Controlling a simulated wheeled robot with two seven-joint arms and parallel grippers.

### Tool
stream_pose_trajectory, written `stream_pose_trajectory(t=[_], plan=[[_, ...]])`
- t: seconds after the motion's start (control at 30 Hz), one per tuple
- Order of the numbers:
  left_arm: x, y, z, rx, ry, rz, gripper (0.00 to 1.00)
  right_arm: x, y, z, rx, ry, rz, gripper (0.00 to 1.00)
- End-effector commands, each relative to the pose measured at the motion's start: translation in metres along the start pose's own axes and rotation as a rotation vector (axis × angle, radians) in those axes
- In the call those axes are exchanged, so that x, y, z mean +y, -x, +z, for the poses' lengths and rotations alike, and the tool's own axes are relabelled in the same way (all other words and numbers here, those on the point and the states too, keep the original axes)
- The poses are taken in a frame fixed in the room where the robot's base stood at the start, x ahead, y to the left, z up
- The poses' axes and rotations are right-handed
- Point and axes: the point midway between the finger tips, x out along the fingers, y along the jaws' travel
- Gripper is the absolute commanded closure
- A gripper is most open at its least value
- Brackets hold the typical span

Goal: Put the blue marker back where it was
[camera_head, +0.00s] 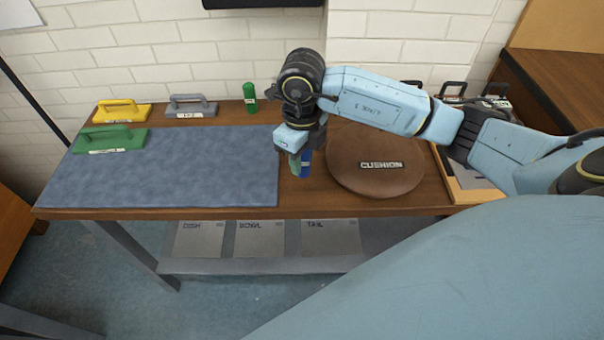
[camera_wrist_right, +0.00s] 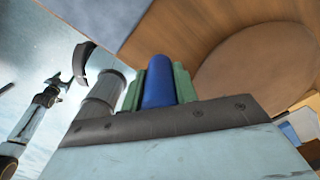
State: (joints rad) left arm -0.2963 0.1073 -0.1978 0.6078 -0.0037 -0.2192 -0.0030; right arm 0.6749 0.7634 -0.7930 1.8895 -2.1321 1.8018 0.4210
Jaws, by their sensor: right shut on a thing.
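The blue marker (camera_head: 305,163) is held in my right gripper (camera_head: 299,163), above the strip of wooden table between the grey-blue mat and the round cushion. In the right wrist view the marker (camera_wrist_right: 158,82) stands between the two green fingers of the right gripper (camera_wrist_right: 159,84), which are shut on it. The arm hides part of the marker in the head view, and I cannot tell whether its lower end touches the table. My left gripper is not seen in the head view.
A green marker (camera_head: 250,97) stands upright at the table's back edge. The brown cushion (camera_head: 375,177) lies right of the gripper. Yellow (camera_head: 121,112), grey (camera_head: 191,107) and green (camera_head: 110,139) handled tools sit at the left. The blue mat (camera_head: 190,170) is mostly clear.

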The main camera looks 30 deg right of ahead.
Motion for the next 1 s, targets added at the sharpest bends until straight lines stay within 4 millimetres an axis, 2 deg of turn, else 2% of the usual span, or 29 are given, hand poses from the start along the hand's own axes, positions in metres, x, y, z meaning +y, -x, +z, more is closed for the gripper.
stream_pose_trajectory(t=[0.03,0.27,0.43,0.83,0.87,1.0], plan=[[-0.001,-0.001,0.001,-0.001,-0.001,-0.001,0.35,0.000,-0.008,0.000,0.001,-0.001,0.000,0.94],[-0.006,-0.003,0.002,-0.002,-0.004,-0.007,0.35,0.000,-0.027,0.000,0.002,0.002,0.000,0.94],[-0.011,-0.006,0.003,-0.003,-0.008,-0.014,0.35,0.001,-0.050,0.000,0.001,0.002,0.001,0.94],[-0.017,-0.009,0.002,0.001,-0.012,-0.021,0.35,0.000,-0.056,0.000,-0.001,0.003,-0.001,0.94],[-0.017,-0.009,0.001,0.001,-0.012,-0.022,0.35,0.000,-0.055,0.000,-0.001,0.003,-0.001,0.67],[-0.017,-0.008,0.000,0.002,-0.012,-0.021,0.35,0.000,-0.054,0.000,-0.001,0.003,-0.001,0.49]])
